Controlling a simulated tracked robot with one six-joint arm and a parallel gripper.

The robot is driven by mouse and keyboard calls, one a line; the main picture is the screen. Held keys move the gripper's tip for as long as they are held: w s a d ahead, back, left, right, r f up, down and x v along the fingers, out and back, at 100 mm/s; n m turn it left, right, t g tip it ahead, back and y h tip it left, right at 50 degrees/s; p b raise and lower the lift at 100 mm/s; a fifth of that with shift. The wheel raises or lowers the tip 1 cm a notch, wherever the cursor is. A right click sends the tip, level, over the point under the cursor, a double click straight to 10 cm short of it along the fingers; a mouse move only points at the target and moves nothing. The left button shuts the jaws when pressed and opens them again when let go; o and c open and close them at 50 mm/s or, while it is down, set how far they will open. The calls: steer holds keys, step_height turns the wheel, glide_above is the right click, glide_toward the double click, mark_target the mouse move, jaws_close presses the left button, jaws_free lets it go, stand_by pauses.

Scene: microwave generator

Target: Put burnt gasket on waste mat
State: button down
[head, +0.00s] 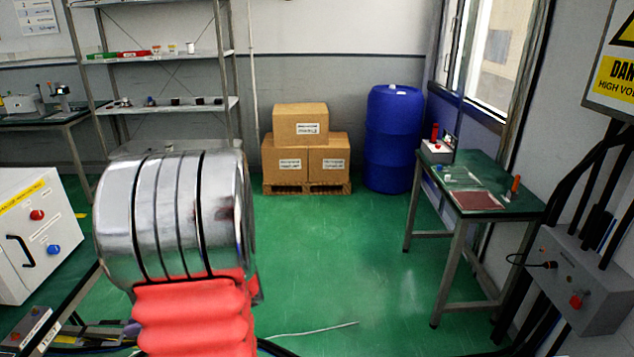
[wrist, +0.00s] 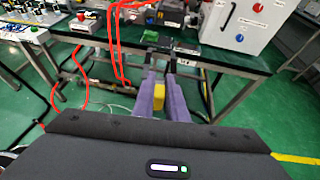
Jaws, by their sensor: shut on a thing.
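My gripper (wrist: 160,66) shows in the wrist view as two purple fingers reaching forward toward the front edge of a green-topped workbench (wrist: 225,62). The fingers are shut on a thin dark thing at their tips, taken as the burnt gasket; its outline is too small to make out. A yellow block shows between the fingers nearer the wrist. A dark red mat (head: 476,200), which looks like the waste mat, lies on the green side table (head: 520,211) at the right in the head view, well away from my gripper.
A white cabinet (head: 35,235) with red and blue knobs stands on the left bench. Cartons (head: 300,125) on a pallet and a blue drum (head: 393,140) stand at the back. A grey box (head: 580,285) with cables is at the right. Green floor between is mostly clear.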

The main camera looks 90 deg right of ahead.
mark_target(112, 342)
steer(key=w+a+f+y, duration=0.1)
steer(key=w, duration=0.2)
steer(key=w+a+f+n+y, duration=0.1)
steer(key=w, duration=0.1)
steer(key=w+a+f+n+y, duration=0.1)
steer(key=w+a+f, duration=0.1)
steer(key=w, duration=0.1)
steer(key=shift+w+g, duration=0.3)
steer(key=w+a+f+n+g+y, duration=0.1)
steer(key=w+a+f, duration=0.3)
steer(key=a, duration=0.6)
steer(key=w+a+f+n+g+y, duration=0.2)
steer(key=w+a+f+n+y, duration=0.1)
steer(key=a, duration=0.6)
steer(key=w+a+f+n+g+y, duration=0.2)
steer(key=w+a+f, duration=0.3)
steer(key=a, duration=0.5)
step_height(112, 342, down, 3)
steer(key=shift+a+r+n, duration=0.15)
steer(key=shift+a+n, duration=0.2)
steer(key=shift+n, duration=0.45)
steer(key=shift+d+y, duration=0.1)
steer(key=shift+y, duration=0.2)
